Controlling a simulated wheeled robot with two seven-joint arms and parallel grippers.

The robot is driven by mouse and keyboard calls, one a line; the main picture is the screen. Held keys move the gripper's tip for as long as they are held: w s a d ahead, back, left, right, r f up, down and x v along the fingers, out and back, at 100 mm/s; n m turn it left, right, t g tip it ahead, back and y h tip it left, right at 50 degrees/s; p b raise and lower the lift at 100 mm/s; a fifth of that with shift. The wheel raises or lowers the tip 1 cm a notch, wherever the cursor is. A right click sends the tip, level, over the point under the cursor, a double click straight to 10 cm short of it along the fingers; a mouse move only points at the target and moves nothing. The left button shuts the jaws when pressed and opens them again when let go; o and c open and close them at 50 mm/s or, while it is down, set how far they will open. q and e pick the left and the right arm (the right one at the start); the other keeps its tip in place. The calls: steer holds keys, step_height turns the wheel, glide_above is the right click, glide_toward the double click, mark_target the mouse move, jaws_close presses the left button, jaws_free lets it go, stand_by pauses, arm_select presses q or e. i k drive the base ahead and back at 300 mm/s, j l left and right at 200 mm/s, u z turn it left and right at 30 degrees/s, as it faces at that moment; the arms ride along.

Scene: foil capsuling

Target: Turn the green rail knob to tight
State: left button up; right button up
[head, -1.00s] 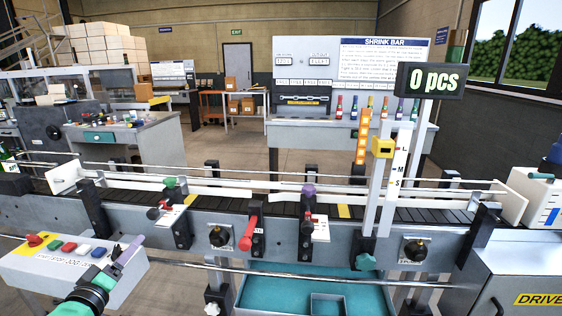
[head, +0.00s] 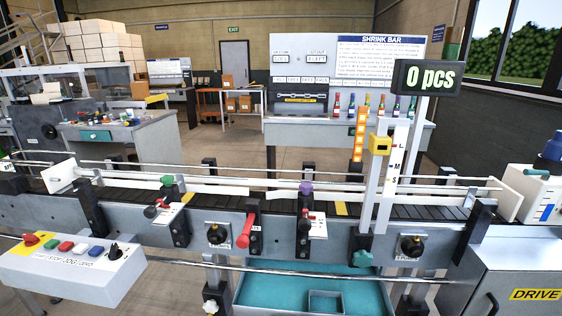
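The green rail knob (head: 167,181) sits on top of a black clamp post on the front side of the conveyor, left of the middle. Below it is a small white label plate with a black-and-red lever (head: 153,210). A matching purple knob (head: 305,187) tops a second clamp post to the right. The plate markings are too small to read, so I cannot tell how tight the green knob is. Neither of my grippers shows in the head view.
The conveyor (head: 270,206) runs across the view with white guide rails above it. A control box (head: 75,265) with coloured buttons stands at front left. A red lever (head: 247,232), black dials and a teal tray (head: 270,290) are near the middle front.

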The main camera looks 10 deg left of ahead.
mark_target(167, 180)
steer(key=u, duration=1.35)
